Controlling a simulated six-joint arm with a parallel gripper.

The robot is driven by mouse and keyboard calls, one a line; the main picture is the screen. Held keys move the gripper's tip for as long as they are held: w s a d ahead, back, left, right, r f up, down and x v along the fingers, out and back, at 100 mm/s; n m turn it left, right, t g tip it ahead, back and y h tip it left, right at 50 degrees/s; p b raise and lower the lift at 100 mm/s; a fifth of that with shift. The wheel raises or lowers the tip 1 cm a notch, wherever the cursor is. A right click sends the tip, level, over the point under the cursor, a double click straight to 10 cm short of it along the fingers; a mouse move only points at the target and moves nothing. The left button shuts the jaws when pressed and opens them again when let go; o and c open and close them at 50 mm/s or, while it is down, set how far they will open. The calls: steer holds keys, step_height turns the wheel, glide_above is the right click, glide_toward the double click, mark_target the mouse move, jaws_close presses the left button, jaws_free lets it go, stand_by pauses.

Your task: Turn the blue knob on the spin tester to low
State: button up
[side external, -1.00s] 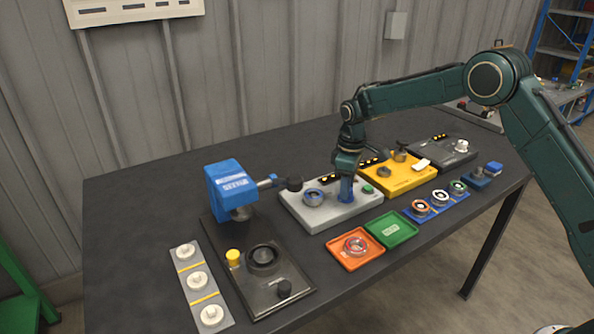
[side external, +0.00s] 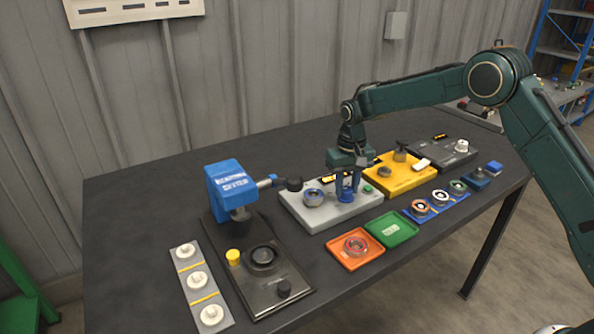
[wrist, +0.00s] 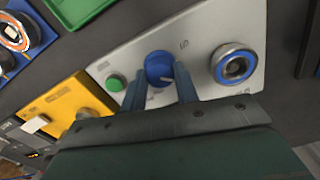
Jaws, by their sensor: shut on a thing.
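The spin tester is a light grey box (side external: 300,213) in the middle of the table, also seen in the wrist view (wrist: 205,40). Its blue knob (wrist: 159,67) is on the top face, between a green button (wrist: 116,82) and a blue-ringed round rotor seat (wrist: 234,64). My gripper (wrist: 159,80) is shut on the blue knob, one blue finger on each side. A pale mark shows on the knob's near side; the small printing around it is too blurred to read. In the side view my gripper (side external: 348,191) points down onto the tester and largely hides the knob.
A yellow box (side external: 405,180) and a dark grey box (side external: 447,155) stand to the right. Orange (side external: 340,257) and green (side external: 391,229) trays lie in front. A blue-headed machine (side external: 231,190) stands left, its side arm close to the tester.

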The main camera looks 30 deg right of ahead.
mark_target(347, 189)
steer(key=shift+r+m, duration=0.1)
steer(key=shift+m, duration=1.4)
steer(key=o, duration=1)
steer(key=shift+r, duration=6.9)
